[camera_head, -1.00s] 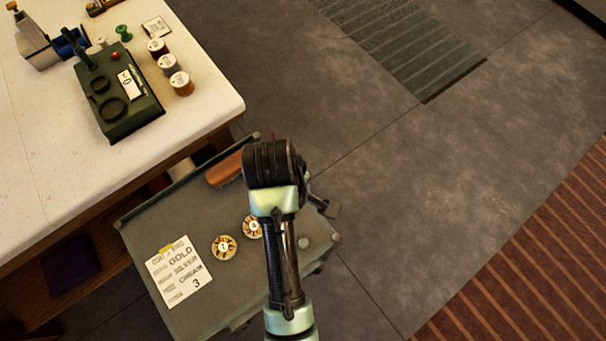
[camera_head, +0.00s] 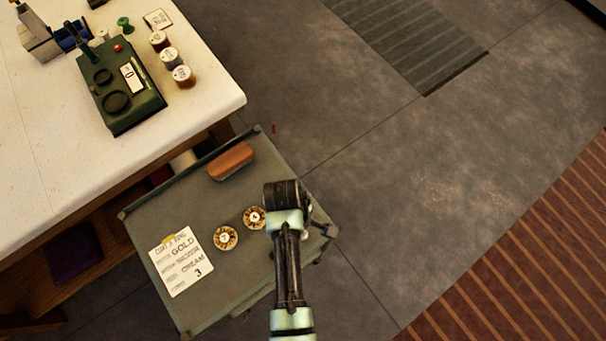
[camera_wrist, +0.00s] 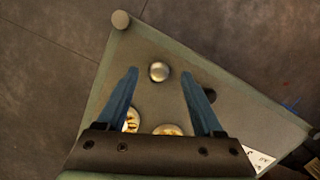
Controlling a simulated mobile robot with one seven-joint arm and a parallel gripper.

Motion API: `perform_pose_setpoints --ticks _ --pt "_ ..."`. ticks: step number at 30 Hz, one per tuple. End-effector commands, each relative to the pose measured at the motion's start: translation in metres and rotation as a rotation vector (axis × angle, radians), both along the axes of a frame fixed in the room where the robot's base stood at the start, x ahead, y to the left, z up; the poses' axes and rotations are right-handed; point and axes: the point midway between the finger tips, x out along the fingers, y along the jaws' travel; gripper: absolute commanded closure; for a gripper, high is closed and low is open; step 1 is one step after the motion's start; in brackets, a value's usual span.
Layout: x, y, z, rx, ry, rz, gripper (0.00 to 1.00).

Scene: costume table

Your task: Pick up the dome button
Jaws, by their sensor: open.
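The dome button (camera_wrist: 159,72) is a small shiny silver dome on the grey-green cart top, near one corner in the wrist view. My gripper (camera_wrist: 160,75) is open and empty. Its two blue fingers show on either side of the button in the picture, with the tips at about its level. I cannot tell how high the fingers are above it.
The cart top (camera_head: 165,220) also holds two round containers (camera_head: 226,238) (camera_head: 254,217), a brown brush-like block (camera_head: 231,161) and a written card (camera_head: 181,262). A white table (camera_head: 60,160) with spools and a green device (camera_head: 121,88) stands at upper left.

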Motion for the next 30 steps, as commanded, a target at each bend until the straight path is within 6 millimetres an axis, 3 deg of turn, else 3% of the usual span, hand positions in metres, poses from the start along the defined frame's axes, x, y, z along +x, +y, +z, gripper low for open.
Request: perform_pose_setpoints --ticks 4,12,23,24,30 --pt "-0.0006 -0.0019 -0.0136 0.0 0.0 -0.001 0.32" --pt "-0.0002 -0.002 -0.0155 0.001 -0.003 -0.001 0.32" --pt "-0.0003 -0.002 -0.0153 0.001 -0.003 -0.001 0.96" --pt "-0.0003 -0.002 -0.0153 0.001 -0.003 -0.002 1.0" --pt "-0.0003 -0.002 -0.0153 0.001 -0.003 -0.001 1.0"
